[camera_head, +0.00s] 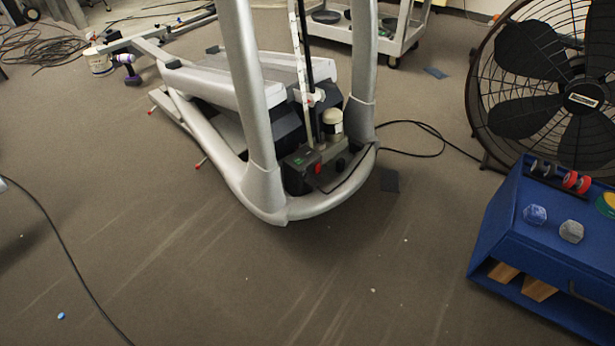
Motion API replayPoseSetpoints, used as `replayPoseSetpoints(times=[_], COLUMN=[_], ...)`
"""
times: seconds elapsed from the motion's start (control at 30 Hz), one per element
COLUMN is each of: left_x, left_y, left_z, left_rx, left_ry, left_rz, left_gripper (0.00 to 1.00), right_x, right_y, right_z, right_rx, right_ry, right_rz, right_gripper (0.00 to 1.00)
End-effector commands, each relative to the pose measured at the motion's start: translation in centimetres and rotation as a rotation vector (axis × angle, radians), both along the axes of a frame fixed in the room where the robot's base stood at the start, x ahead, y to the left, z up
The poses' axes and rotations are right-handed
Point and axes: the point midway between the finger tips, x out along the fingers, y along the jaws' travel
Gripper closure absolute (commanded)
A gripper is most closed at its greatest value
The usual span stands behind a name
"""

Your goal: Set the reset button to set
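The elliptical machine (264,190) stands on the floor at the upper middle, with silver uprights and a curved silver front frame. Inside the front curve sits a black box (297,178) with a small green mark and a small red part (318,169) on its right side. The red part may be the reset button, but it is too small to tell its setting. Neither of my grippers is in view.
A black cable (425,128) runs from the machine toward a large black fan (540,80) at right. A blue box (530,250) with dumbbell-like weights stands at lower right. Another cable (66,250) crosses the left floor. A grey cart (400,35) stands behind. The front floor is mostly clear.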

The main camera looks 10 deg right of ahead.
Motion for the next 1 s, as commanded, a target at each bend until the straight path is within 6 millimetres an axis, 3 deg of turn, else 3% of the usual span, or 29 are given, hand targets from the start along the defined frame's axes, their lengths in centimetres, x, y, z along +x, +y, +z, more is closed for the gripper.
replayPoseSetpoints(times=[0.03, 0.3, 1.0], left_x=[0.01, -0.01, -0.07], left_y=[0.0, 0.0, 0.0], left_z=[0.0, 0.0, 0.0], left_rx=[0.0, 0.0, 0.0], left_ry=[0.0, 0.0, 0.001], left_rz=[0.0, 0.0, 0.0], left_gripper=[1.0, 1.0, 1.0], right_x=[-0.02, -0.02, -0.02], right_y=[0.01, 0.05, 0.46], right_z=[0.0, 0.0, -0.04], right_rx=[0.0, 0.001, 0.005], right_ry=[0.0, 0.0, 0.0], right_rz=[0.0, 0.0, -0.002], right_gripper=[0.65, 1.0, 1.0])
